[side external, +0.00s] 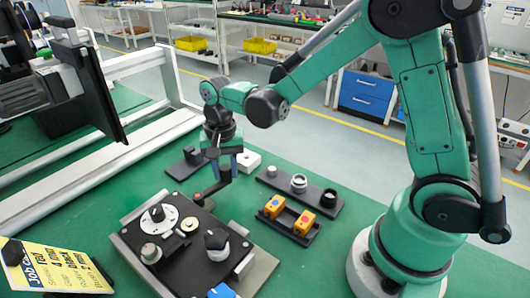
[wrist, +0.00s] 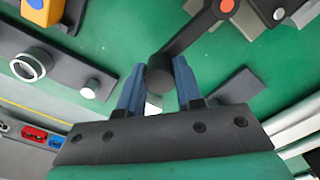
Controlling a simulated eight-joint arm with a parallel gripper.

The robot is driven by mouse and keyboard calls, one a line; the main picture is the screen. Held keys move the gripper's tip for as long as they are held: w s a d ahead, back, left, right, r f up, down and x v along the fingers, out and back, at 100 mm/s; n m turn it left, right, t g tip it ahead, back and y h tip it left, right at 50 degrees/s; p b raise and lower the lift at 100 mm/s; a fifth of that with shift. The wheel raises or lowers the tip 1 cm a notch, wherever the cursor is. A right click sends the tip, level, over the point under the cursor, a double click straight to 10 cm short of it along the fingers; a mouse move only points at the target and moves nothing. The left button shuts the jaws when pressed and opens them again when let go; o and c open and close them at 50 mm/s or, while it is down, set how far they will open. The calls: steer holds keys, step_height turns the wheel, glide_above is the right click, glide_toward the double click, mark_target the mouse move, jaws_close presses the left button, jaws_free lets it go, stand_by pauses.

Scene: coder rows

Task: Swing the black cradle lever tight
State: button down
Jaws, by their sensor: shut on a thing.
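The black cradle lever (side external: 211,188) stands at the back edge of a black fixture plate (side external: 185,259). In the wrist view the lever arm (wrist: 192,33) runs from a pivot with an orange-red cap (wrist: 227,5) down to a round black knob (wrist: 160,76). My gripper (side external: 224,174) is over the lever's free end. In the wrist view its two blue fingers (wrist: 160,68) are shut on the knob, one on each side. The fingers partly hide the knob in the side view, and the pivot is cut by the top edge of the wrist view.
The plate carries a white dial (side external: 156,220), small knobs and a large black knob (side external: 215,240). To the right are a tray with orange blocks (side external: 272,206) and a black rail (side external: 325,200). A white block (side external: 248,160) and a black block (side external: 186,165) lie behind.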

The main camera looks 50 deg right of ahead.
steer(key=shift+s+a+m, duration=0.2)
steer(key=shift+s+m, duration=0.4)
steer(key=shift+m, duration=0.45)
steer(key=shift+s+a+m, duration=0.2)
steer(key=shift+s+m, duration=0.4)
steer(key=shift+m, duration=0.45)
steer(key=c, duration=0.6)
jaws_free()
step_height(320, 180, up, 6)
steer(key=shift+f, duration=0.15)
